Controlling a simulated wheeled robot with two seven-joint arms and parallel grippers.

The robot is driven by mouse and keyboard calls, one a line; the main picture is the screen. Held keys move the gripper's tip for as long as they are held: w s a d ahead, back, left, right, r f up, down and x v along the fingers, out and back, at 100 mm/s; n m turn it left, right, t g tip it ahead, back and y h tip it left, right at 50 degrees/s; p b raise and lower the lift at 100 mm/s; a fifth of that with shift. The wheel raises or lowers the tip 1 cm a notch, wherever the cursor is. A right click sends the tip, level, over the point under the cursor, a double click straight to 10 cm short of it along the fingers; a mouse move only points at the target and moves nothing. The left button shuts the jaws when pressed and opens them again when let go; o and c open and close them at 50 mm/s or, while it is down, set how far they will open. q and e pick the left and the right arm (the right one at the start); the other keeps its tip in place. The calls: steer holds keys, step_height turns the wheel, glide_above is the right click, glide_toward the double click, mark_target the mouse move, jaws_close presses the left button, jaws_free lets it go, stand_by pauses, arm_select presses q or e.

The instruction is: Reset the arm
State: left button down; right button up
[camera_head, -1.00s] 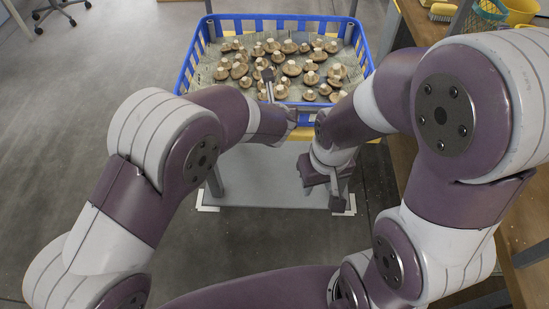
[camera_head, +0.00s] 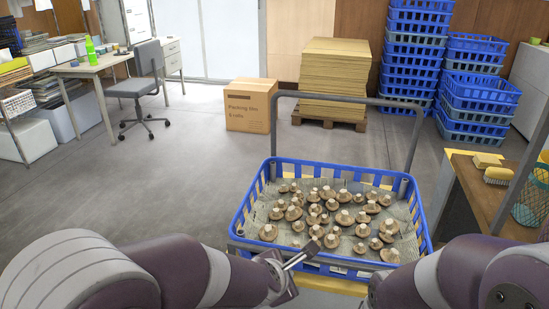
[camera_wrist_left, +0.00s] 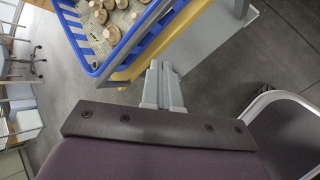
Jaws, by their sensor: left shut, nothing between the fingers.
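My left gripper (camera_head: 308,252) is at the near edge of the blue crate in the head view. Its fingers are shut and empty, and they point up and to the right. In the left wrist view the two grey fingers (camera_wrist_left: 161,70) lie together beside the crate (camera_wrist_left: 93,68), with nothing between them. My right arm comes in at the lower right of the head view, but its gripper is out of the frame. The blue crate (camera_head: 241,215) holds many brown mushrooms (camera_head: 320,215) on a paper-like lining.
The crate stands on a cart with a grey handle (camera_head: 345,98). A wooden table (camera_head: 490,195) with a brush (camera_head: 498,174) is at the right. Behind are a cardboard box (camera_head: 250,105), stacked boards (camera_head: 333,80) and stacked blue crates (camera_head: 412,50). The floor at left is open.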

arm_select(q)
steer(key=s+a+f+m+g+y, duration=0.1)
steer(key=s+a+f+m+g, duration=0.1)
steer(key=s+a+m, duration=0.4)
steer(key=s+a+f+m+g+y, duration=0.1)
steer(key=s+a+m+g, duration=0.2)
steer(key=a+m, duration=0.55)
steer(key=s+a+f+m+g+y, duration=0.1)
steer(key=s+a+f+m+g, duration=0.1)
steer(key=s+a+m, duration=0.5)
step_height(320, 180, up, 26)
steer(key=w+p, duration=0.2)
steer(key=p, duration=2.4)
steer(key=shift+a+r, duration=0.25)
steer(key=shift+a, duration=0.2)
